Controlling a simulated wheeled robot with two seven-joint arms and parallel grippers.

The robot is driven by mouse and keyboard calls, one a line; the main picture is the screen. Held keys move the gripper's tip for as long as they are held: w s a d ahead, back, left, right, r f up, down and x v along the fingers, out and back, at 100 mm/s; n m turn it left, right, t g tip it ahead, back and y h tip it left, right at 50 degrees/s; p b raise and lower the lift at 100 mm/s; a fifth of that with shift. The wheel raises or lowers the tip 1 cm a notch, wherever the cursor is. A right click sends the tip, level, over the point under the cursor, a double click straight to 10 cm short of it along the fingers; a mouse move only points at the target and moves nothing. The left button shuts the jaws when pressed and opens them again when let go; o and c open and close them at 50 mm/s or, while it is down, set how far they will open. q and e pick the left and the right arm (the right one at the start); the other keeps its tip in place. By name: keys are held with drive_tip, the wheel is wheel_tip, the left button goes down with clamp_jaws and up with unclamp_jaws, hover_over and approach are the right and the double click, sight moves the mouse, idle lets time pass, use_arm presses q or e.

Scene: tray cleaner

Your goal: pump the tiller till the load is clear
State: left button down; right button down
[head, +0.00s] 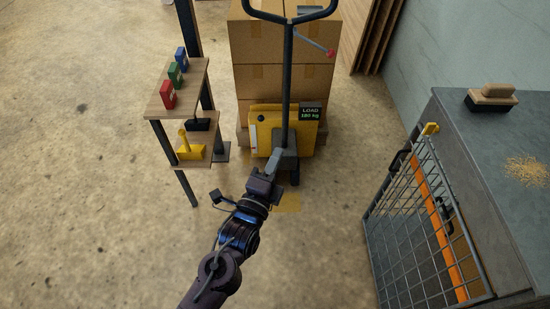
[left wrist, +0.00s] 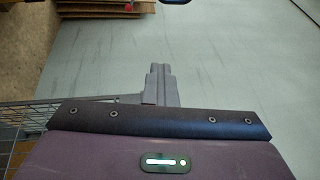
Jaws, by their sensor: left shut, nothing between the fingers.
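The dark tiller (head: 289,75) of the pallet truck stands nearly upright in front of the load, with a loop handle at the top edge. A red-tipped lever (head: 331,52) sticks out to its right. The load is a stack of cardboard boxes (head: 262,50). The yellow truck body (head: 266,138) carries a display (head: 310,112) reading LOAD 180 kg. My left gripper (head: 279,161) is shut and empty, overlapping the foot of the tiller in the head view; contact cannot be told. Its closed grey fingers (left wrist: 160,82) show in the left wrist view. My right gripper is not in view.
A small stepped wooden stand (head: 158,103) with red, green and blue items and a yellow piece is at left. At right are a wire mesh panel (head: 415,235) and a grey bench (head: 500,190) holding a brush (head: 491,96). The concrete floor at left is clear.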

use_arm(q)
drive_tip(key=c, duration=1.1)
unclamp_jaws()
drive_tip(key=b+v, duration=0.1)
drive_tip(key=v, duration=0.6)
drive_tip(key=shift+s+a+f+b, duration=0.15)
drive_tip(key=shift+s+b, duration=0.2)
